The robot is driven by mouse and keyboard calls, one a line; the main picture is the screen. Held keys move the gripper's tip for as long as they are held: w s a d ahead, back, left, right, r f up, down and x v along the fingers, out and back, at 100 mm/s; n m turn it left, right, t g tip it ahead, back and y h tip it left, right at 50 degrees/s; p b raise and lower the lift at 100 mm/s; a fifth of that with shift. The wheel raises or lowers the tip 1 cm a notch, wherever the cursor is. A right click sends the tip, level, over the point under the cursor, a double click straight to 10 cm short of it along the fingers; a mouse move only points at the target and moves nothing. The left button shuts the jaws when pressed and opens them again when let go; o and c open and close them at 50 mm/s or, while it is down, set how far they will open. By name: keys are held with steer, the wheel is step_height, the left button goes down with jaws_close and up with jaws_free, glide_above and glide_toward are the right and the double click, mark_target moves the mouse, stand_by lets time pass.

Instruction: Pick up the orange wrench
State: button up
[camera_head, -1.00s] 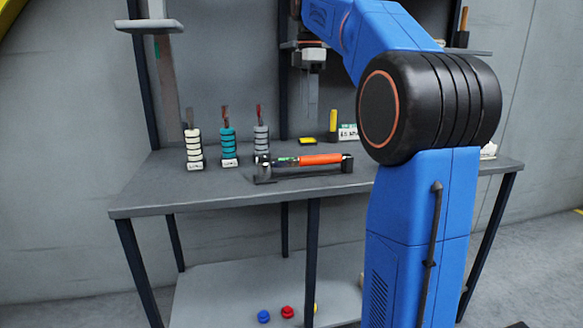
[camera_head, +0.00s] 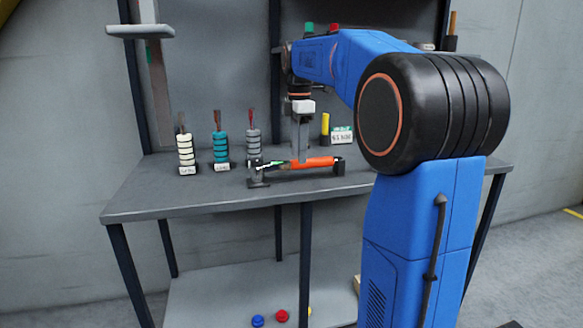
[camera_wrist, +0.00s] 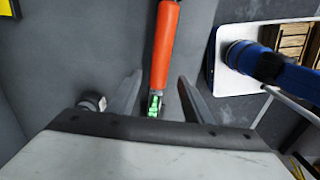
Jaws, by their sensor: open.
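The orange wrench (camera_head: 318,162) lies across a dark holder on the grey workbench (camera_head: 150,205), its orange handle toward the right and a green-marked part toward the left. My gripper (camera_head: 301,160) points down at the wrench, at the left part of its handle. In the wrist view the orange handle (camera_wrist: 163,50) and its green-marked section run between the two open fingers of my gripper (camera_wrist: 160,92). The fingers stand apart on either side, with visible gaps to the wrench. The wrench's lower end in the wrist view is hidden behind my gripper body.
Three ring stacks, white (camera_head: 186,152), teal (camera_head: 220,148) and grey (camera_head: 253,140), stand left of the wrench. A yellow object (camera_head: 325,126) and a small sign (camera_head: 342,134) stand behind it. The bench's front left is clear.

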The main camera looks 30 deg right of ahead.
mark_target(298, 165)
steer(key=shift+w+f, duration=0.15)
steer(key=shift+f, duration=2.5)
steer(key=shift+c, duration=0.3)
steer(key=c, duration=1)
jaws_close()
steer(key=shift+r, duration=0.15)
